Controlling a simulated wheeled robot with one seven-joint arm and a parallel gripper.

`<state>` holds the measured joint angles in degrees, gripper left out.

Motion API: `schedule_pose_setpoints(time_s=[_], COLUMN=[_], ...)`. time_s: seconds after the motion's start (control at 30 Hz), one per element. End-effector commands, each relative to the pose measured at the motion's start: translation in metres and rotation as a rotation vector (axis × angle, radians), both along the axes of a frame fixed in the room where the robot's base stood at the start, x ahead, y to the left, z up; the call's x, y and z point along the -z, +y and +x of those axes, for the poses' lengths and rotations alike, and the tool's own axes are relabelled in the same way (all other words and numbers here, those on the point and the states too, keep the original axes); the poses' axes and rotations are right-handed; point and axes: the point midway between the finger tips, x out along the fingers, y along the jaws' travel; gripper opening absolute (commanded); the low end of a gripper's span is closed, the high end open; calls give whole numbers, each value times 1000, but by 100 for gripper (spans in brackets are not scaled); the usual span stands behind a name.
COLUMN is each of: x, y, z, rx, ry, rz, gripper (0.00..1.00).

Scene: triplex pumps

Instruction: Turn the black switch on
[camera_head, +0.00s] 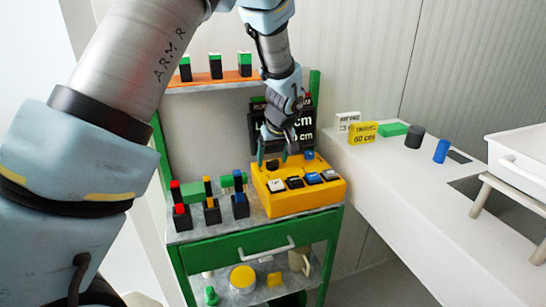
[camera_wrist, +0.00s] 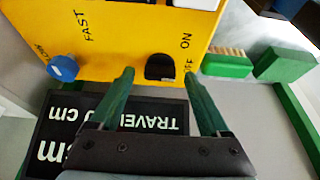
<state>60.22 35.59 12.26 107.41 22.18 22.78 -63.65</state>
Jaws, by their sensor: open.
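The black switch (camera_wrist: 160,67) is a small black knob on the yellow control box (camera_wrist: 130,25). It sits beside the printed ON and OFF labels in the wrist view. In the head view the black switch (camera_head: 272,164) is at the back left of the yellow box (camera_head: 308,201). My gripper (camera_wrist: 160,74) is open, with one green finger on each side of the switch. I cannot tell whether the fingers touch it. In the head view my gripper (camera_head: 276,153) points down over the box's back edge.
A blue knob (camera_wrist: 62,67) by the FAST label is on the same box. Several buttons (camera_head: 312,178) line its front. Black blocks with coloured tops (camera_head: 211,210) stand to the left. A dark sign (camera_head: 300,128) stands behind, and a white counter (camera_head: 380,170) is at right.

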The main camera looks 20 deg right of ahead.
Motion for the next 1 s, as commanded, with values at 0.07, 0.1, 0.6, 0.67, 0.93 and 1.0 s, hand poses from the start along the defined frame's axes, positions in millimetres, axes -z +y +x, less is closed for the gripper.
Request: schedule_pose_setpoints(time_s=[0.07,0.1,0.6,0.67,0.93,1.0], x=[0,0,-1,-1,0,0], y=[0,0,0,0,0,0], z=[0,0,0,0,0,0], rx=[0,0,0,0,-1,-5], ry=[0,0,0,0,0,0], rz=[0,0,0,0,1,0], gripper=[80,78,22,15,0,0])
